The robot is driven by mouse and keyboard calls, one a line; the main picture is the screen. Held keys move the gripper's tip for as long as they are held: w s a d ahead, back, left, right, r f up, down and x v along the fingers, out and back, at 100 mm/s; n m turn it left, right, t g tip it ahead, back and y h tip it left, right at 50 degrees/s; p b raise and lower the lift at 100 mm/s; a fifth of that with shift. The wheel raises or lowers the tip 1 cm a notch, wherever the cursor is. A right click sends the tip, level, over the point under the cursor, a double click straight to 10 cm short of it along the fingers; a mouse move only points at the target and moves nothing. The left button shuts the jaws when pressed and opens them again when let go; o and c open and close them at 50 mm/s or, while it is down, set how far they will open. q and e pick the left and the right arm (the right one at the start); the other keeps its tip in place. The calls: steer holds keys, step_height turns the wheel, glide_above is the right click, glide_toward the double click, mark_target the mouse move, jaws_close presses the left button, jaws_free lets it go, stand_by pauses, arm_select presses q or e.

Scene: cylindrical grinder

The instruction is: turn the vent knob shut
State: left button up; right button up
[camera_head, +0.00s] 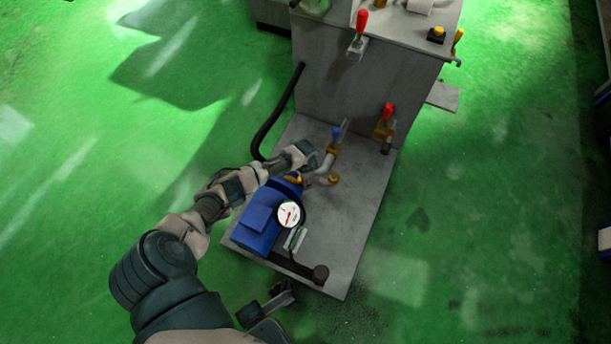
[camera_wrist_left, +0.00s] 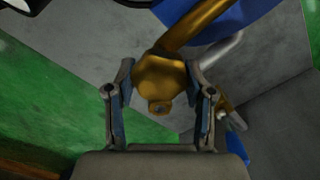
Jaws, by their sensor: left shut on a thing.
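The brass vent knob (camera_wrist_left: 160,78) sits between the two fingers of my left gripper (camera_wrist_left: 159,84) in the left wrist view. The fingers are shut on it from both sides. A small brass lug with a hole shows on its near side. In the head view my left gripper (camera_head: 300,158) reaches over the blue pump (camera_head: 257,222), beside the brass fittings, and the arm hides part of them. My right gripper (camera_head: 266,304) shows partly at the bottom of the head view, away from the pump; its fingers are too unclear to read.
A blue-handled valve (camera_head: 336,133) and a red-handled valve (camera_head: 388,113) are beyond. The grey machine cabinet (camera_head: 345,95) rises behind the base plate (camera_head: 345,235). A black hose (camera_head: 277,115) bends at its left.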

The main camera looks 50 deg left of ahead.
arm_select(q)
steer(key=shift+m, duration=0.5)
steer(key=o, duration=1.2)
steer(key=shift+c, duration=0.2)
steer(key=shift+r, duration=0.25)
step_height(320, 180, up, 11)
steer(key=shift+r, duration=0.15)
